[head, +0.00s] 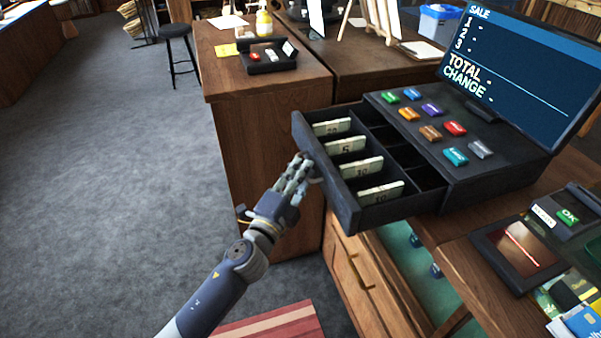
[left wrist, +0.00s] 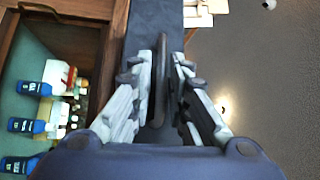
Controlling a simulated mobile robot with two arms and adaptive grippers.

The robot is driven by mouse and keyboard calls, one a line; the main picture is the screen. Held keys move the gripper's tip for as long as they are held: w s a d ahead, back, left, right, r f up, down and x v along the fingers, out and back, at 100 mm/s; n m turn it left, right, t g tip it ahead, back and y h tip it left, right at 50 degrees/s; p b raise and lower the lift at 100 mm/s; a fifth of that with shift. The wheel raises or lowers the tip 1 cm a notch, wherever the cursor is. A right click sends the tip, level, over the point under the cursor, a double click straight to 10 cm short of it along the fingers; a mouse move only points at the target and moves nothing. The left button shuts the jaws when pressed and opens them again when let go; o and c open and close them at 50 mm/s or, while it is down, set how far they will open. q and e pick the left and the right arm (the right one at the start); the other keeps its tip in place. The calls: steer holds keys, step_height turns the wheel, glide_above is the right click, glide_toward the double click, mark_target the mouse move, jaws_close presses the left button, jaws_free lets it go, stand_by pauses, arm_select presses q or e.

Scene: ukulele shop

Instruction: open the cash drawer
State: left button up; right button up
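The cash drawer (head: 345,203) is pulled well out of the black register (head: 480,160). Several bundles of notes lie in its front slots, and the visible slots behind are dark and look empty. My left gripper (head: 303,168) is at the middle of the drawer's front. In the left wrist view my left gripper (left wrist: 162,65) has its fingers on both sides of the dark upright drawer handle (left wrist: 157,95) and looks closed on it; the exact contact is hard to see. My right gripper is not in view.
The sale screen (head: 525,75) stands above coloured keys. A card terminal (head: 515,255) and cards lie at right. A wooden counter (head: 250,130) with a tray and a yellow bottle (head: 264,22) stands behind. Grey floor (head: 110,170) at left is mostly clear, with a stool (head: 176,35) farther back.

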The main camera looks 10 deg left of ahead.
arm_select(q)
steer(key=v, duration=1.2)
stand_by(0.3)
steer(key=s+a+f+n+g+y, duration=0.1)
steer(key=s+f+n+g, duration=0.15)
steer(key=f, duration=0.95)
steer(key=s+a+f+n+g+y, duration=0.1)
steer(key=s+a+f+n+g, duration=0.15)
steer(key=f, duration=0.85)
steer(key=s+f+n+g+y, duration=0.1)
steer(key=s+f+n+g, duration=0.15)
steer(key=f, duration=0.95)
steer(key=s+a+f+n+g+y, duration=0.15)
steer(key=s+f+n+g, duration=0.35)
steer(key=s+f, duration=0.8)
steer(key=s+a+f+n+g, duration=0.1)
steer(key=s+f, duration=0.4)
steer(key=s, duration=0.5)
steer(key=s+a+f+n+g, duration=0.1)
steer(key=s+f+n+g, duration=0.2)
steer(key=s+f, duration=0.3)
steer(key=s+g, duration=0.1)
steer(key=s, duration=0.3)
steer(key=shift+s+a, duration=0.4)
